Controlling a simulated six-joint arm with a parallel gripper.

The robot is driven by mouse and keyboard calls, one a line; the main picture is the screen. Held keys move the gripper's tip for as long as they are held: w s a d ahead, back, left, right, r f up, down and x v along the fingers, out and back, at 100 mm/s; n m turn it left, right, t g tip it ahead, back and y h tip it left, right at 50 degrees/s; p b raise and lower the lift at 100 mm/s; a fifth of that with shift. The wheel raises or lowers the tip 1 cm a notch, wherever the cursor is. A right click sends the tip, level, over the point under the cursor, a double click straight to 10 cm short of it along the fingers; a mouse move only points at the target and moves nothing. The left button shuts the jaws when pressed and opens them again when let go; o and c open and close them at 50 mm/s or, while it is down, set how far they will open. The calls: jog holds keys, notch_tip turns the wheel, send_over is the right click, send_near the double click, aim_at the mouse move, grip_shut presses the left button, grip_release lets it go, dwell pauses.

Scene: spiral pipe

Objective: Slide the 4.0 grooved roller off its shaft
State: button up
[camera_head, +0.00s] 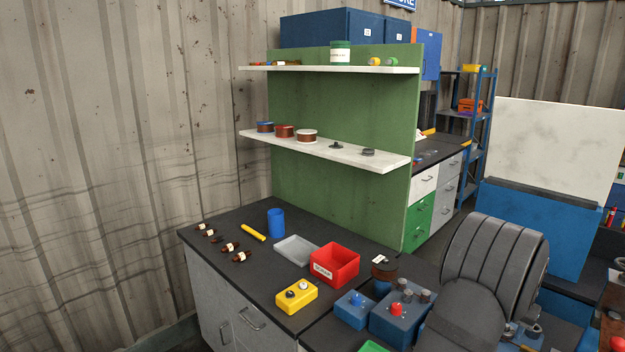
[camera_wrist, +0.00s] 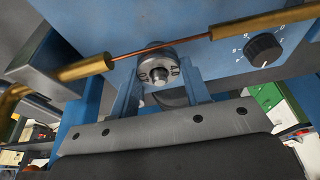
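In the wrist view the grooved roller (camera_wrist: 157,66) is a grey metal disc with "4.0" marked on its face. It sits on its shaft (camera_wrist: 160,76), whose end shows at the middle, on the front of a blue machine. My gripper (camera_wrist: 159,78) has its two blue fingers one on each side of the roller, close to its rim. I cannot tell whether the fingers touch it or leave a small gap. In the head view my own dark arm fills the lower right, and the gripper and roller are hidden.
A copper wire (camera_wrist: 160,47) runs across the roller between a left brass tube (camera_wrist: 85,69) and a right brass tube (camera_wrist: 260,25). A black dial (camera_wrist: 263,50) is at right. In the head view, a shelf (camera_head: 330,151) holds spools and small dark parts; a red bin (camera_head: 335,264) stands on the bench.

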jog(key=c, duration=0.4)
jog(key=shift+r, duration=3.25)
jog(key=shift+c, duration=0.3)
